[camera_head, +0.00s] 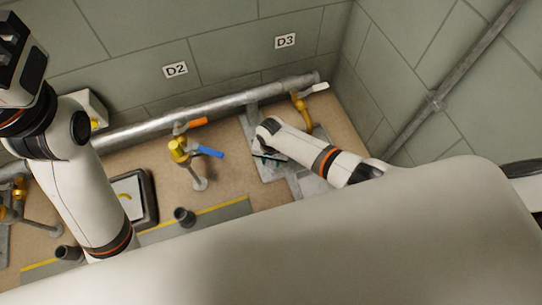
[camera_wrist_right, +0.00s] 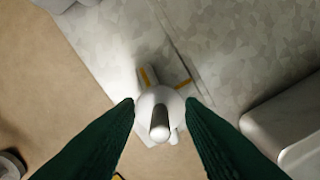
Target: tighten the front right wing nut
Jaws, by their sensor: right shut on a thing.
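In the right wrist view a pale wing nut (camera_wrist_right: 148,101) sits around a grey stud (camera_wrist_right: 160,122), above a mottled grey plate (camera_wrist_right: 245,50). The dark green fingers of my right gripper (camera_wrist_right: 161,106) stand on either side of it and are shut on it. Short orange-yellow marks show beside the nut. In the head view my right gripper (camera_head: 268,160) is low over the grey plate, and my arm hides most of the nut. My left gripper (camera_head: 22,55) is raised at the upper left, away from the plate; its finger opening is unclear.
A large pipe (camera_head: 215,108) runs along the back wall under the signs D2 and D3. A brass valve with a blue handle (camera_head: 209,152) stands left of my right gripper. A yellow valve with a white handle (camera_head: 314,88) stands behind it. A black-rimmed tray (camera_head: 150,198) lies farther left.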

